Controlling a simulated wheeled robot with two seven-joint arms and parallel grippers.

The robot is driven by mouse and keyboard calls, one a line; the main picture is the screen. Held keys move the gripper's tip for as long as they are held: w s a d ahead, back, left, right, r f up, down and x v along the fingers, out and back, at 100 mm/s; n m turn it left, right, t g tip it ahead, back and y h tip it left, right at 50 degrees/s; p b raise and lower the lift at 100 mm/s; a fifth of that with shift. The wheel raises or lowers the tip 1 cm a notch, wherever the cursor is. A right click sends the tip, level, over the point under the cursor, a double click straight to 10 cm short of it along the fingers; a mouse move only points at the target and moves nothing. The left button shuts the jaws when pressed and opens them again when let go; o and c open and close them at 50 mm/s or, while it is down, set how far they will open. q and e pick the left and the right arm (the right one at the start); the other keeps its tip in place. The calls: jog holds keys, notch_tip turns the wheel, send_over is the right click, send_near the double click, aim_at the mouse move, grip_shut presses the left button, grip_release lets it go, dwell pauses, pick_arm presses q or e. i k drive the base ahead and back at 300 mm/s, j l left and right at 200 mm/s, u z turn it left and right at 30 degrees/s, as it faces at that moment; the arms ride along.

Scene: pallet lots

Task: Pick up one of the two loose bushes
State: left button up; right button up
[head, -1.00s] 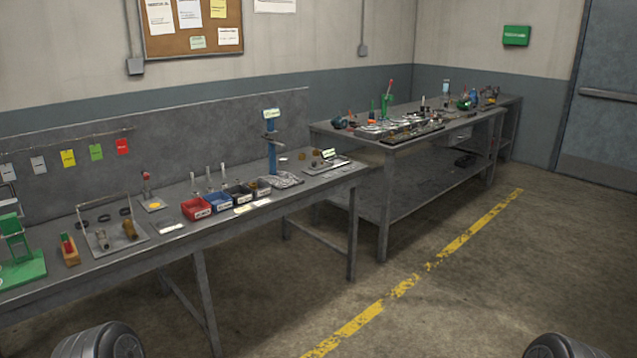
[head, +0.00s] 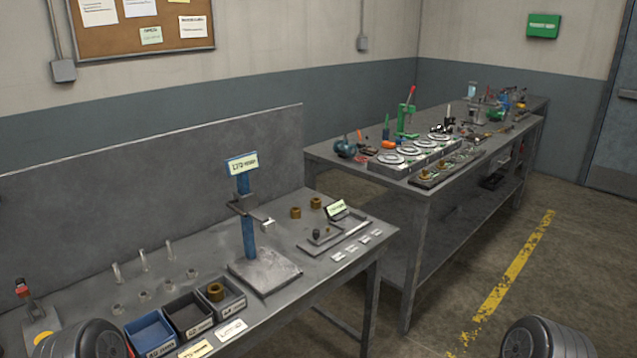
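Two bronze-brown bushes stand loose on the near bench, behind the small grey tray: the left bush (head: 296,212) and the right bush (head: 316,203). They are close together but apart, near the bench's back edge. Another brown bush (head: 215,291) sits in the right-hand grey bin (head: 232,304) at the front. Neither gripper is in view; only dark rounded parts of my arms show at the bottom left and bottom right.
A blue-posted stand (head: 247,217) with a flat metal base is left of the bushes. A grey tray (head: 345,240) with small parts and several white labels lies in front of them. Blue (head: 149,330) and dark bins line the front. A second bench (head: 420,195) holds fixtures.

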aim_at(316, 202)
jog(key=i+l+z, duration=0.1)
jog(key=i+l, duration=0.3)
jog(key=i+l+z, duration=0.1)
jog(key=i+l, duration=0.25)
jog(key=i+l+z, duration=0.1)
jog(key=i+l, duration=0.2)
jog(key=i, duration=0.2)
jog(key=i+l+z, duration=0.1)
jog(key=i+l, duration=0.2)
jog(key=i, duration=0.15)
jog(key=i+l+z, duration=0.1)
jog(key=i+l, duration=0.15)
jog(key=i, duration=0.2)
jog(key=i+l+z, duration=0.1)
jog(key=i, duration=0.35)
jog(key=l, duration=0.1)
